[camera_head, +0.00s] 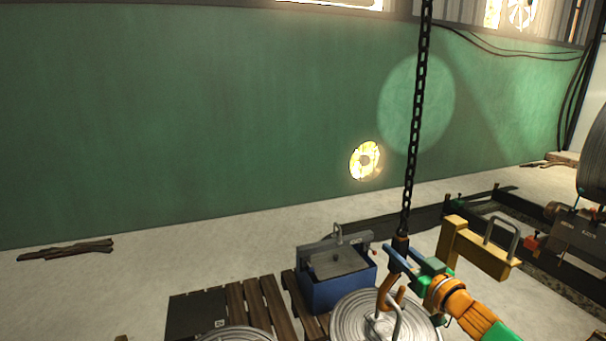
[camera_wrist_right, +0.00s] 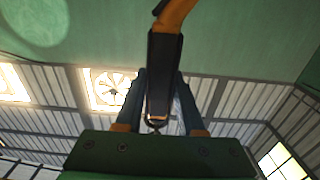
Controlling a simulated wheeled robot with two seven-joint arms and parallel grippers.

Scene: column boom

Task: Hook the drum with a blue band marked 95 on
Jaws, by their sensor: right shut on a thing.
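My right gripper (camera_head: 399,258) is shut on the black shank of the orange hook (camera_head: 387,291), which hangs from a dark chain (camera_head: 415,140). In the right wrist view the fingers close around the black shank (camera_wrist_right: 163,75), and the orange hook (camera_wrist_right: 174,17) extends beyond them. Just below the hook is a drum with a ridged grey lid (camera_head: 350,314) and an upright metal loop (camera_head: 397,327). The hook overlaps this loop; I cannot tell whether it is through it. No blue band or number shows on this drum. My left gripper is not in view.
A blue box (camera_head: 338,291) with a grey top and handle stands behind the drum. Another grey lid (camera_head: 236,335) shows at the bottom edge by a wooden pallet (camera_head: 255,300). A yellow block with a handle (camera_head: 478,250) stands right. Open floor lies left.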

